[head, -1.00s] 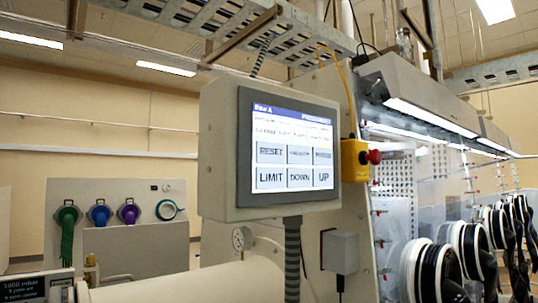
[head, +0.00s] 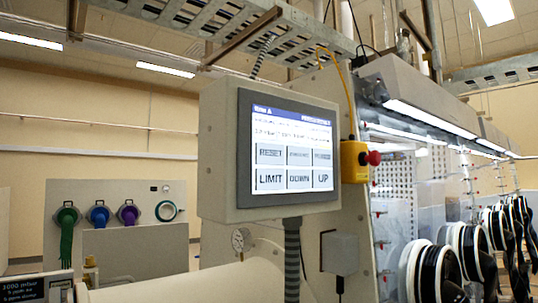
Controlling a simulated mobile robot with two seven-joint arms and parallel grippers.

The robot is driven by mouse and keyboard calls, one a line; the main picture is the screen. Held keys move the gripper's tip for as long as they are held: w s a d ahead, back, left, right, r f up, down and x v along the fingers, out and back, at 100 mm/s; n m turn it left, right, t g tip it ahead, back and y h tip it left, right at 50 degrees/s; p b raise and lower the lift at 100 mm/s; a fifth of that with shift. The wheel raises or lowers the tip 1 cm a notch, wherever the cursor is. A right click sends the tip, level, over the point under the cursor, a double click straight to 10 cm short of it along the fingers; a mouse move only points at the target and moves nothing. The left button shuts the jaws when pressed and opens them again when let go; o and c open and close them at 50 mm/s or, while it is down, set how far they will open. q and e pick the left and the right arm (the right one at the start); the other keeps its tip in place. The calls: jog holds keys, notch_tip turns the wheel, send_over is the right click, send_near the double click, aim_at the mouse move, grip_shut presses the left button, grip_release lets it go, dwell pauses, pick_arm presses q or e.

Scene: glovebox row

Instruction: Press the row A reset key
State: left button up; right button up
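The row A control panel (head: 218,160) is a pale box with a lit touch screen in a dark frame, at the middle of the head view. The screen's blue title bar (head: 290,114) reads "Row A". The RESET key (head: 270,154) is the grey key at the upper left of two rows of keys. LIMIT, DOWN and UP keys fill the lower row. Nothing covers the screen. Neither of my grippers is in view.
A yellow box with a red emergency button (head: 374,158) sits just right of the panel. A dark ribbed conduit (head: 292,260) hangs below it. Black glove ports (head: 438,272) line the right side. A grey panel with coloured hoses (head: 115,240) stands at left.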

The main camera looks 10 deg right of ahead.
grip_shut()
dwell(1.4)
